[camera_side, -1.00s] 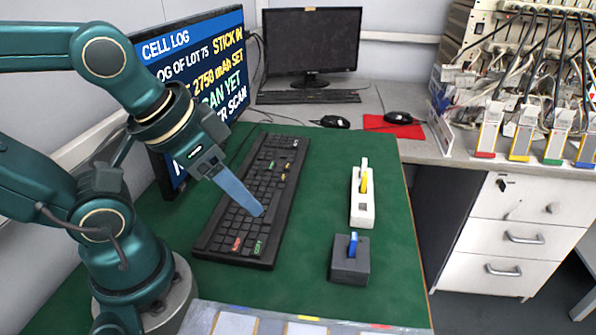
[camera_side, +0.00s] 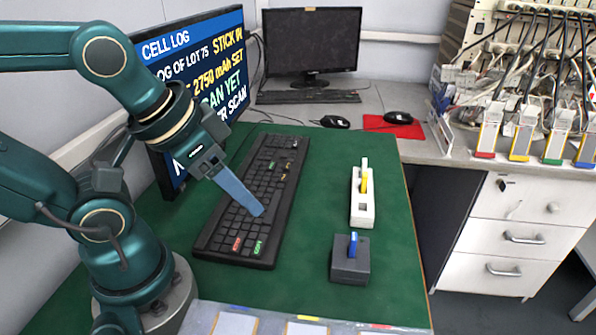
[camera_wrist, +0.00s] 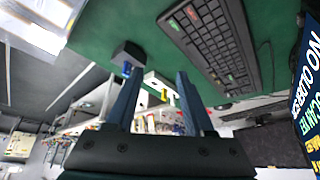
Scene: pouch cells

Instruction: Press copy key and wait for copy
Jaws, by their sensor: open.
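The black keyboard (camera_side: 262,185) lies on the green mat. Its green key (camera_side: 258,247), which seems to read COPY, is at the near end, beside a red key (camera_side: 237,244). In the wrist view the green key (camera_wrist: 174,24) and red key (camera_wrist: 191,12) show near the top. My gripper (camera_side: 257,211) is over the keyboard, its tips beyond the green key and apart from it. In the wrist view my gripper (camera_wrist: 160,72) has its two fingers spread with nothing between them. The monitor (camera_side: 205,75) shows CELL LOG and partly hidden lines, including STICK IN.
A dark block with a blue stick (camera_side: 350,262) and a white holder with a yellow piece (camera_side: 362,205) stand right of the keyboard. A tray (camera_side: 268,322) lies at the near edge. A second monitor (camera_side: 312,42) is behind. The mat between keyboard and blocks is clear.

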